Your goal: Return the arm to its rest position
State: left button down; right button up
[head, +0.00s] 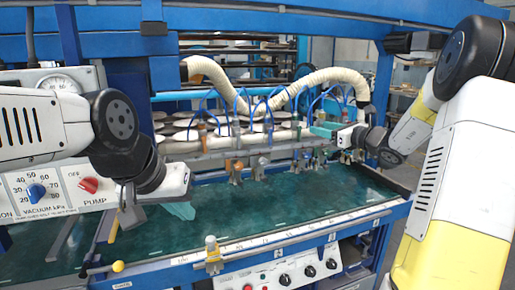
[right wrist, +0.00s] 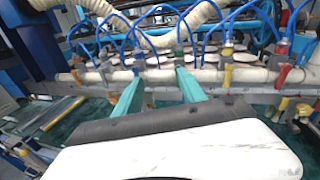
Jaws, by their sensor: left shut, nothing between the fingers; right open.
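My left arm comes in from the left in the head view. Its gripper (head: 180,209) points down over the green bed near the left control panel, with its teal fingers together and nothing seen between them. My right arm reaches in from the right. Its gripper (head: 323,129) is at the right end of the pale pipe with the valves. In the right wrist view the two teal fingers (right wrist: 160,88) are spread apart. They point toward the row of valves (right wrist: 160,70), with no object clearly held between them.
A ribbed cream hose (head: 270,92) and several blue tubes loop above the pipe. Blue frame beams (head: 270,20) cross overhead. A panel with a vacuum dial (head: 37,192) is close to my left gripper. The green bed (head: 270,205) is largely clear. Black knobs (head: 310,271) line the front.

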jog(key=s+a+n+g, duration=0.4)
jog(key=s+a+n, duration=0.35)
jog(key=s, duration=0.35)
jog(key=s+a+n+g, duration=0.4)
jog(key=s+a+n, duration=0.35)
jog(key=s, duration=0.25)
jog(key=s+d+f+n+h, duration=0.2)
jog(key=s+d+n+h, duration=0.1)
jog(key=s+n, duration=0.3)
jog(key=s+d+f+n+h, duration=0.3)
jog(key=s+n, duration=0.4)
jog(key=s, duration=0.3)
jog(key=shift+d+f+n+h, duration=0.3)
jog(key=shift+d+f+h, duration=0.05)
jog(key=shift+d+h, duration=0.45)
